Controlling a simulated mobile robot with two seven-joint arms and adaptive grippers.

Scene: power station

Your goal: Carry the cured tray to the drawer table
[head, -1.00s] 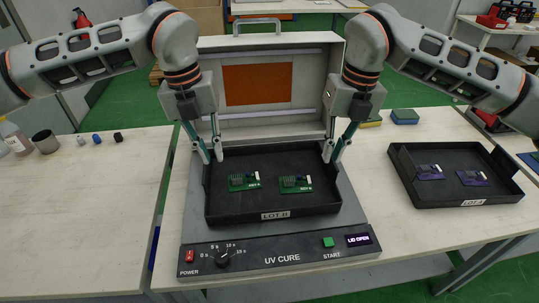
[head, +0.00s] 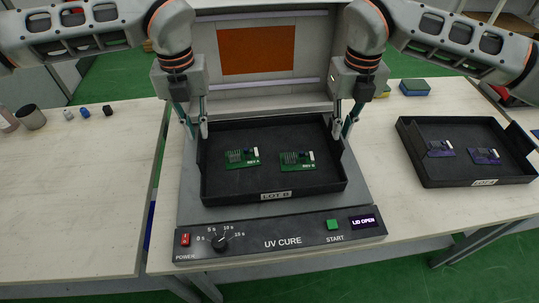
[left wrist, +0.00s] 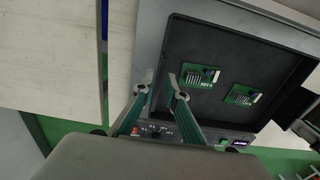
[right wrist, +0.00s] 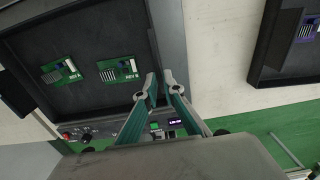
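The black tray marked LOT B (head: 240,199) sits on the bed of the open UV cure unit. It holds two green circuit boards (head: 242,158) (head: 297,160). My left gripper (head: 198,135) is at the tray's left wall, with one finger inside and one outside. A gap shows between its fingertips in the left wrist view (left wrist: 161,78). My right gripper (head: 342,137) is at the right wall in the same way. Its fingertips stand apart by a narrower gap in the right wrist view (right wrist: 159,78). Contact with the walls is hard to tell.
The cure unit's lid (head: 270,50) stands raised behind the tray; its display (head: 364,222) reads LID OPEN. A second black tray (head: 470,184) with purple boards is on the right. The left table (head: 75,200) is mostly clear, with small containers at its back.

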